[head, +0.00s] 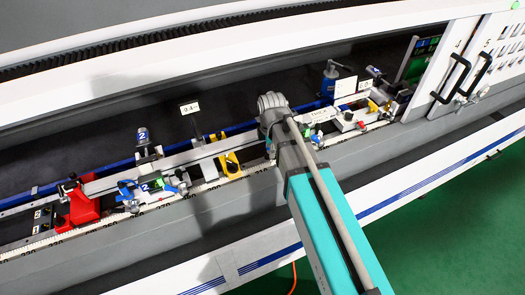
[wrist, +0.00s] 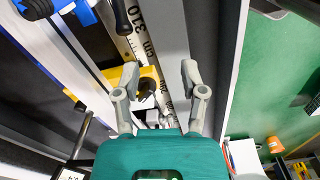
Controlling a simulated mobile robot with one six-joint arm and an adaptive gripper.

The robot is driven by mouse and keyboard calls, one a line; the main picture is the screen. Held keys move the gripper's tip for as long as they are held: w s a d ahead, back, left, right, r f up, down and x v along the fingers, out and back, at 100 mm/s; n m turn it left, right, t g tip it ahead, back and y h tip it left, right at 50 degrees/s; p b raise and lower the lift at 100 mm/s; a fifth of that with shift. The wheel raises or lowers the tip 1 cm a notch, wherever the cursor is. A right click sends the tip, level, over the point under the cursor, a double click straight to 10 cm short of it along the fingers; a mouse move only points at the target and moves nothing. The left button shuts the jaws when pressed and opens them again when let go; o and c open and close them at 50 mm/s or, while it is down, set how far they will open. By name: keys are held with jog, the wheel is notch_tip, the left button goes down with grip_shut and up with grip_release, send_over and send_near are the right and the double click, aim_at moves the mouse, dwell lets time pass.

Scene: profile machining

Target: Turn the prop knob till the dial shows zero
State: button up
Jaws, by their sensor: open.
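A yellow prop (head: 228,161) stands on the rail in the head view, left of my arm. In the wrist view the yellow prop (wrist: 127,76) carries a dark round knob (wrist: 147,87), which I take for the prop knob. A small white readout (head: 190,108) sits on a dark post near the prop; its digits are too small to read surely. My gripper (wrist: 159,72) is open and empty in the wrist view, its two grey fingers spread wide. The knob lies left of the middle between the fingers; whether they touch anything I cannot tell. My arm hides the gripper's fingers in the head view.
A long scale (wrist: 139,18) with printed numbers runs along the rail. A red clamp block (head: 80,204) and blue-handled clamps (head: 130,194) stand to the left. More fixtures (head: 345,120) and a white cabinet with black handles (head: 450,78) stand to the right. Green floor lies in front.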

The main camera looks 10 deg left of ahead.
jog(key=a, duration=0.1)
notch_tip(320, 180, up, 5)
jog(key=m+p, duration=0.5)
jog(key=m, duration=0.2)
send_over(232, 163)
jog(key=shift+f, duration=0.15)
jog(key=shift+f+b, duration=0.15)
jog(key=shift+b, duration=0.15)
notch_tip(232, 163, down, 14)
jog(key=b, duration=1.3)
jog(key=shift+r+b, duration=0.25)
jog(key=shift+b, duration=0.05)
grip_shut()
